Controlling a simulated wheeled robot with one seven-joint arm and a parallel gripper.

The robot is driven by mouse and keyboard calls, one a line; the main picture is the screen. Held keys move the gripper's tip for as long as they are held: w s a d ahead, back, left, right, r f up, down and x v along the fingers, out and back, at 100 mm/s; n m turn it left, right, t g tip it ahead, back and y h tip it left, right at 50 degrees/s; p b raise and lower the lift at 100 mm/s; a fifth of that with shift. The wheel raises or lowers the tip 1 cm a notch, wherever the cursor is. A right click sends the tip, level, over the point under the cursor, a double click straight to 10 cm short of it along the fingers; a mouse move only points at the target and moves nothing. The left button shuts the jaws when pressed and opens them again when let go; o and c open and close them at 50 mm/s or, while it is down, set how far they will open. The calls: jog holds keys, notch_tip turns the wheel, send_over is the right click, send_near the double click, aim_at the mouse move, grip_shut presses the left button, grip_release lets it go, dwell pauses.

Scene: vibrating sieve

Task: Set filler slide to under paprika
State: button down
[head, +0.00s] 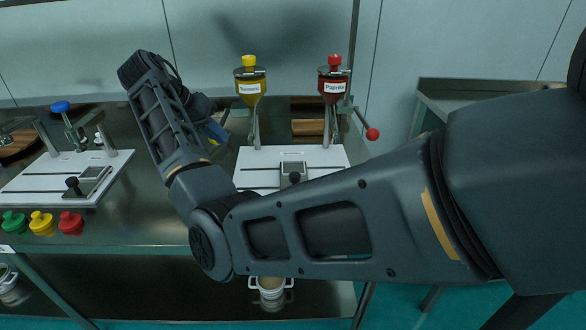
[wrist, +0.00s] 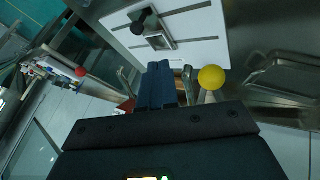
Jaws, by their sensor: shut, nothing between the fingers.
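The paprika hopper (head: 333,86) is red with a red knob and stands at the right of the filler. The turmeric hopper (head: 249,86) is yellow and stands at the left. Below them is the white filler board (head: 321,157). The filler slide (head: 293,167), a small square frame with a black knob (head: 294,178), sits between the two hoppers' positions. In the wrist view the slide (wrist: 160,42) and black knob (wrist: 147,22) lie beyond my gripper (wrist: 171,72). My gripper is shut and empty, apart from the slide. The yellow knob (wrist: 211,77) is right of the fingers.
A red ball handle (head: 372,134) sticks out right of the filler. Another white board (head: 117,158) with a blue-topped device stands at the left. Green (head: 14,222), yellow (head: 41,223) and red (head: 71,223) pieces lie before it. My arm crosses in front of the filler.

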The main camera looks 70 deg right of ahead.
jog(key=shift+d, duration=0.1)
jog(key=shift+s, duration=0.1)
jog(key=x, duration=2)
jog(key=shift+d, duration=0.1)
jog(key=s, duration=0.1)
jog(key=s+p, duration=0.1)
jog(key=s, duration=0.1)
jog(key=shift+s+d+r, duration=0.1)
jog(key=shift+d, duration=0.25)
jog(key=shift+s+d, duration=0.1)
jog(key=shift+s, duration=0.25)
